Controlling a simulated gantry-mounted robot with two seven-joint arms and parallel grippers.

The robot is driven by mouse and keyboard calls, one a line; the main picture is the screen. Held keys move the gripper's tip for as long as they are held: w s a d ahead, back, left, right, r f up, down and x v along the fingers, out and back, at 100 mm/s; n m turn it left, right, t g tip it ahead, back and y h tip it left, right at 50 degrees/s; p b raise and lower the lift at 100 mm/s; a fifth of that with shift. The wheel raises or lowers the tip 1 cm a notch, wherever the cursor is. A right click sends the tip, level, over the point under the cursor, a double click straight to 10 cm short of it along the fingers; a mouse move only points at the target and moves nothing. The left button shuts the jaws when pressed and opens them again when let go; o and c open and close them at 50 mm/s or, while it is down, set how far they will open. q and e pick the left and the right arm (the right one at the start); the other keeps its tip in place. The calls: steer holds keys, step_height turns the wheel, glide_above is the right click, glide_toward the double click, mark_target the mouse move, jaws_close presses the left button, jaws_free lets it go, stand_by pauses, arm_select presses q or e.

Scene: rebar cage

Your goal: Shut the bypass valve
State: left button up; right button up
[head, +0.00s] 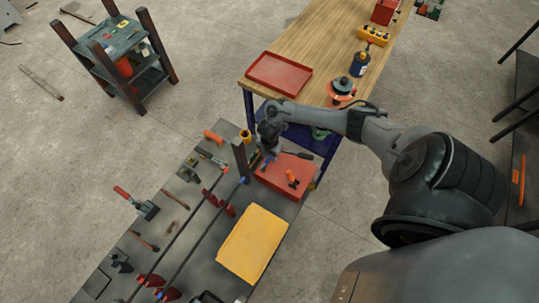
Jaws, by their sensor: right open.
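I cannot clearly pick out the bypass valve; the parts near my right gripper are too small to tell. My right arm comes in from the right, and my right gripper (262,157) points down, open, over the far end of the dark workbench (188,278). It is beside a dark upright post (240,160) and the far edge of a red box (285,177). A small blue part (242,181) sits by the foot of the post, at the end of a long dark rod. The wrist partly hides what is under it. My left gripper is not in view.
A yellow panel (252,243) lies beside the rods, with red clamps (228,210) near them. A wooden table (320,45) with a red tray (279,73) stands beyond.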

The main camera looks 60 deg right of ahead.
steer(key=shift+f, duration=0.25)
steer(key=shift+c, duration=0.4)
jaws_close()
